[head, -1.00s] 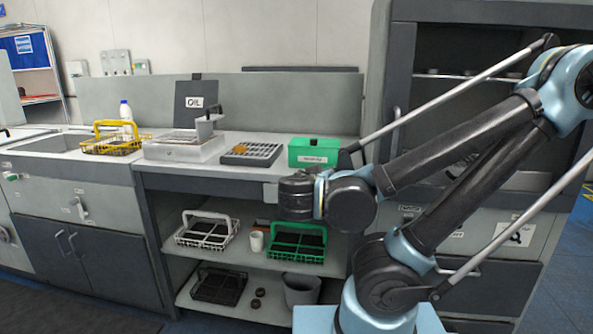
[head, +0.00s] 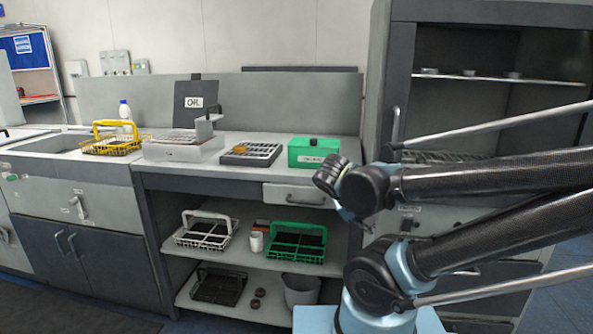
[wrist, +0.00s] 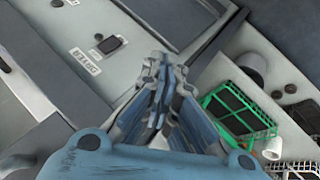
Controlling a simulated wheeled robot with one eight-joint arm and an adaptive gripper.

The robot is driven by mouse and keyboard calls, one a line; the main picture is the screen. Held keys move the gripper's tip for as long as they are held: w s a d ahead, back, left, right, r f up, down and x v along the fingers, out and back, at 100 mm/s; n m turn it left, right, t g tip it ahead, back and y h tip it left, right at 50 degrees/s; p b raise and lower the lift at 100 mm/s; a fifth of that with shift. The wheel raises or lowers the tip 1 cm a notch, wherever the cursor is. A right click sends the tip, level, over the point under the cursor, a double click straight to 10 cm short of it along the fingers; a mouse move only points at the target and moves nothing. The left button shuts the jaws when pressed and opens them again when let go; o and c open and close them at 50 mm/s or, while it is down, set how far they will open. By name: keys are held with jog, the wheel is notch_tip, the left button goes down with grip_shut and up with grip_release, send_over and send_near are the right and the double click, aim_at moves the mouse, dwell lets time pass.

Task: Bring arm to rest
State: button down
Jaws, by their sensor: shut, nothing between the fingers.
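My arm stretches in from the right in the head view. Its black wrist part (head: 362,190) hangs in front of the cabinet, below and right of the green box (head: 313,152). The fingers are not clear in the head view. In the wrist view my gripper (wrist: 163,75) is shut and empty, with its fingers side by side. Below it lie the drawer fronts and the shelf with the green basket (wrist: 237,106). The gripper appears apart from everything around it.
The shelves below hold a white basket (head: 207,231), a green basket (head: 297,242) and a grey bin (head: 301,290). A tall open cabinet (head: 470,50) stands behind my arm.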

jog(key=shift+s+a+f+m+g+y, duration=0.2)
jog(key=shift+s+f+g+y, duration=0.25)
jog(key=shift+s+f+y, duration=0.45)
jog(key=shift+s+a+f+m+g+y, duration=0.1)
jog(key=shift+s+a+f+g+y, duration=0.4)
jog(key=shift+y, duration=0.65)
jog(key=shift+s+a+f+m+g+y, duration=0.1)
jog(key=shift+s+f+g+y, duration=0.25)
jog(key=shift+f+y, duration=0.6)
jog(key=shift+r, duration=0.1)
jog(key=shift+w+f, duration=0.2)
jog(key=shift+w, duration=0.2)
jog(key=shift+s, duration=0.1)
